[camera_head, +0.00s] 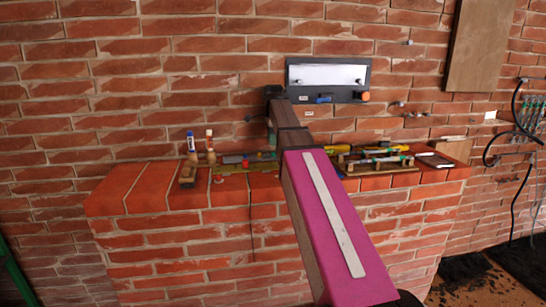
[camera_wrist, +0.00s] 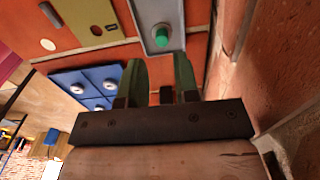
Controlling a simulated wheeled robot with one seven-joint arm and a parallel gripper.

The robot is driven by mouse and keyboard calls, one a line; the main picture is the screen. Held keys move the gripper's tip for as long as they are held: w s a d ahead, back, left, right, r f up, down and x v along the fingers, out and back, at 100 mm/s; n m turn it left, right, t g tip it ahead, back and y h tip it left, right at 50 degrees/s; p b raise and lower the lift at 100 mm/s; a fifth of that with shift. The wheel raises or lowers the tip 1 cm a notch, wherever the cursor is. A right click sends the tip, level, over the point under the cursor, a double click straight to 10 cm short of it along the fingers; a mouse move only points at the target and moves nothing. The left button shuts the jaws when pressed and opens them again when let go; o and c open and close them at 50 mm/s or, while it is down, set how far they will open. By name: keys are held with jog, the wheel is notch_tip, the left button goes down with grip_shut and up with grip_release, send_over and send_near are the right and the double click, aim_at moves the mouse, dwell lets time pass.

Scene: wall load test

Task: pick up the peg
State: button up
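A small green peg (camera_wrist: 161,36) stands up from a grey plate (camera_wrist: 152,14) at the top middle of the wrist view. My gripper (camera_wrist: 160,62) has its two dark green fingers apart, with an empty gap between them. The peg shows beyond the fingertips, roughly in line with the gap, and does not look held. In the camera_head view my arm covers the middle of the brick ledge, and my gripper cannot be made out there.
A blue board with round white pieces (camera_wrist: 84,78) lies left of my fingers. An olive plate with holes (camera_wrist: 85,18) is beyond it. In the camera_head view, tools (camera_head: 375,158) lie on the ledge's right and bottles (camera_head: 211,148) stand left. The brick wall (camera_head: 120,75) rises behind.

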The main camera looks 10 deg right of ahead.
aim_at(273, 155)
jog(key=shift+w+f, duration=0.15)
jog(key=shift+f, duration=2.55)
jog(key=shift+c, duration=0.3)
grip_shut()
